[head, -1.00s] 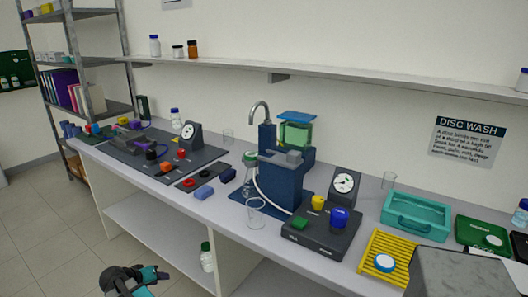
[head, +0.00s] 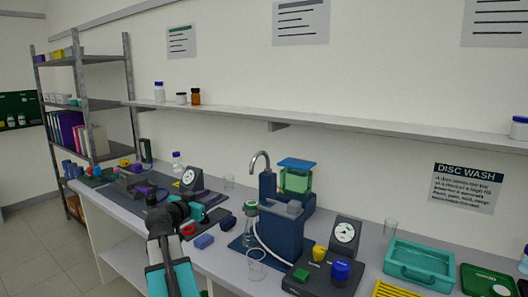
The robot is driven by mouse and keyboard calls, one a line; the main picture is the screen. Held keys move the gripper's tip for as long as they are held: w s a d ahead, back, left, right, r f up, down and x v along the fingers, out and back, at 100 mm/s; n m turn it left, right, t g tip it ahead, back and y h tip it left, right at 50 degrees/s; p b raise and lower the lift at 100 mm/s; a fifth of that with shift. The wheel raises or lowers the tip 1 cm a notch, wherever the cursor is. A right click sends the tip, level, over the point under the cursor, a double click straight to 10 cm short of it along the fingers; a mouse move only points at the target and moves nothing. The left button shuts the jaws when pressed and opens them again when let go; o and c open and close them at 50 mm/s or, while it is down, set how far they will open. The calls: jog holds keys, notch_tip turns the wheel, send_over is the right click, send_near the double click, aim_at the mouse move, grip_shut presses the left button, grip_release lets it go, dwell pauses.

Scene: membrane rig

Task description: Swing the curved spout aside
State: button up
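The curved spout (head: 260,156) is a thin grey hooked tube. It rises from the dark blue rig (head: 283,222) on the bench, and its free end points down to the left. A bottle with a green cap (head: 250,208) stands below the spout's end, at the rig's left side. My gripper (head: 198,212) is over the front of the bench, left of the rig and lower in the picture than the spout. It is apart from the spout.
An empty glass beaker (head: 257,265) stands in front of the rig. A black block with coloured knobs (head: 322,277) and a dial gauge (head: 344,234) stand to its right. A teal tray (head: 420,264) is further right. A wall shelf (head: 330,122) runs above the bench.

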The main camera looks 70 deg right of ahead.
aim_at(264, 152)
jog(key=s+d+r+m+g+h, duration=0.1)
jog(key=s+d+r+m+g, duration=0.1)
jog(key=s+r, duration=0.9)
jog(key=shift+s+d+r+m+g+p, duration=0.25)
jog(key=shift+d+r+m+p, duration=0.25)
jog(key=shift+d+r, duration=0.5)
jog(key=shift+d, duration=0.1)
jog(key=p+x, duration=0.5)
jog(key=x, duration=0.8)
jog(key=shift+s+d, duration=0.1)
jog(key=shift+d, duration=0.2)
grip_shut()
